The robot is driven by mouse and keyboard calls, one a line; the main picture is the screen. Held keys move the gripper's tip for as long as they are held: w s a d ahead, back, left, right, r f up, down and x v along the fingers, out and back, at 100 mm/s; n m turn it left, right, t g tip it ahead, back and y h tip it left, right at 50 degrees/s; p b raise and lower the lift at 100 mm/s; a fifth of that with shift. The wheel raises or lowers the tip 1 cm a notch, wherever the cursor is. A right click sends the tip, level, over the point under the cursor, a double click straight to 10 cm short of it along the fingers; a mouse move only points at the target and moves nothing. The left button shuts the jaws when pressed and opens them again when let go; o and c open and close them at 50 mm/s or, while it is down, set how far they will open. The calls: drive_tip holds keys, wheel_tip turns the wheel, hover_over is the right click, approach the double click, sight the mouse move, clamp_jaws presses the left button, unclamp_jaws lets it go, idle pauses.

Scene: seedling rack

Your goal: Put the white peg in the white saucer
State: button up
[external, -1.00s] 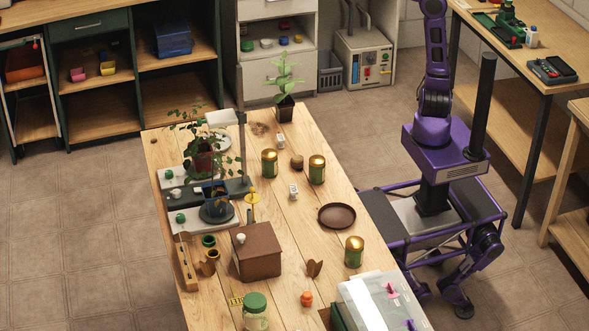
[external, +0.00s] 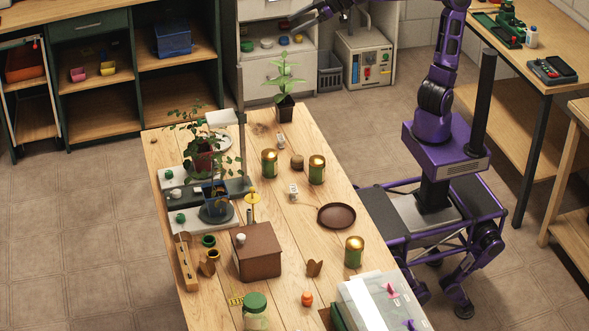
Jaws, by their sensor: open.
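Another small whitish object (external: 293,192) lies on the table between the cans and the brown plate. My gripper (external: 290,23) is dark, at the top edge of the view, open, high up and far from these things. Nothing shows between its fingers.
Green cans with gold lids (external: 269,163), a brown plate (external: 337,215), the brown box (external: 257,255), a green-lidded jar (external: 255,311) and a clear-lidded container (external: 372,305) stand on the table (external: 308,247). A tall lamp stand (external: 242,130) rises among the plants at the left.

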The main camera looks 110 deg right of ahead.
drive_tip(key=s+a+f+g+y+p, duration=0.1)
drive_tip(key=s+a+f+g+y, duration=0.2)
drive_tip(key=s+a+f, duration=1.3)
drive_tip(key=s+a+g, duration=0.3)
drive_tip(key=a, duration=0.1)
drive_tip(key=shift+s+a+f+n, duration=0.15)
drive_tip(key=shift+a+f+n, duration=0.15)
drive_tip(key=shift+f+n, duration=0.1)
